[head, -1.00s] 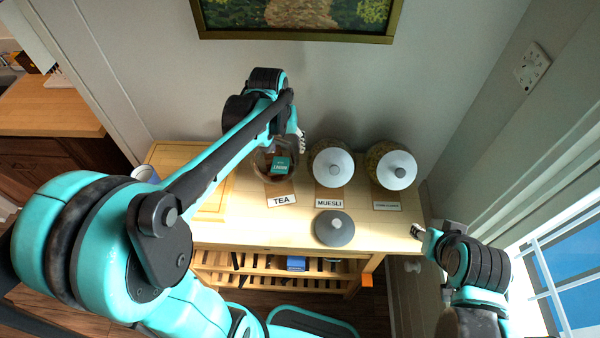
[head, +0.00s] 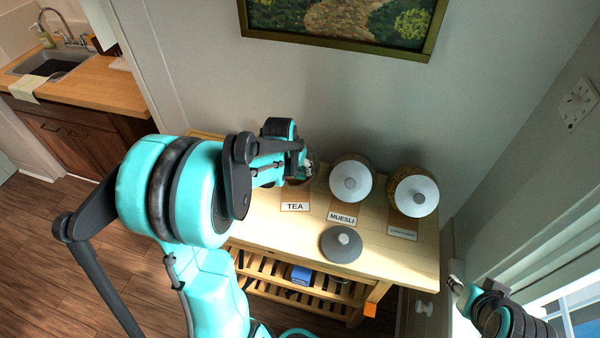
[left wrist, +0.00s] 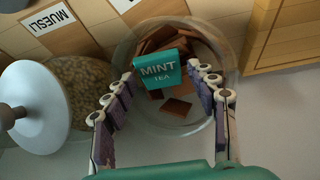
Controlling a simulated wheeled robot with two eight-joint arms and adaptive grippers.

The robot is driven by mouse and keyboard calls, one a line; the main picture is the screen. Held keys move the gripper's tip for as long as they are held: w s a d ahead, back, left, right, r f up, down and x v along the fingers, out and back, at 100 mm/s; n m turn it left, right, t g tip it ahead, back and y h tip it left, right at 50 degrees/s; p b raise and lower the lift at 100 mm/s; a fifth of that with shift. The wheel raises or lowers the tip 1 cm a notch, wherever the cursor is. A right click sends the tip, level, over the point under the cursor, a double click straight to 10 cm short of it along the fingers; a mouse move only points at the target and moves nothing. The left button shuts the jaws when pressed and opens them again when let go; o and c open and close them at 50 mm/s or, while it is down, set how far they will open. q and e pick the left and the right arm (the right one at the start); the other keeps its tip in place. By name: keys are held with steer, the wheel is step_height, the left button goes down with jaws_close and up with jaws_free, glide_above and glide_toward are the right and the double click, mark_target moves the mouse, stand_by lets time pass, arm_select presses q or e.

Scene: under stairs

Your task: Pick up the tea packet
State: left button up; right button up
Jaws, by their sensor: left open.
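In the head view, the left gripper (head: 307,170) hides the packet and most of the jar behind the TEA label (head: 295,207). My right gripper (head: 456,286) is at the lower right, away from the jars; its jaw opening is unclear.
A MUESLI jar (head: 366,172) and another jar (head: 429,190), both with white lids, stand right of the tea jar on the wooden table (head: 265,234). A loose grey lid (head: 341,244) lies in front. The wall is close behind. Lower slatted shelves hold a blue item (head: 300,275).

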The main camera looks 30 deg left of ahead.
arm_select(q)
steer(key=shift+x, duration=0.85)
steer(key=c, duration=0.5)
steer(key=shift+c, duration=0.4)
steer(key=shift+r, duration=0.1)
steer(key=shift+r, duration=0.5)
step_height(320, 180, up, 3)
steer(key=shift+f+p, duration=0.2)
steer(key=shift+p, duration=0.3)
steer(key=shift+c, duration=0.3)
steer(key=s, duration=0.6)
steer(key=s+d+p, duration=0.1)
steer(key=s, duration=0.5)
steer(key=s+d+p, duration=0.1)
steer(key=s, duration=0.5)
steer(key=shift+d+f, duration=0.1)
steer(key=shift+d, duration=0.05)
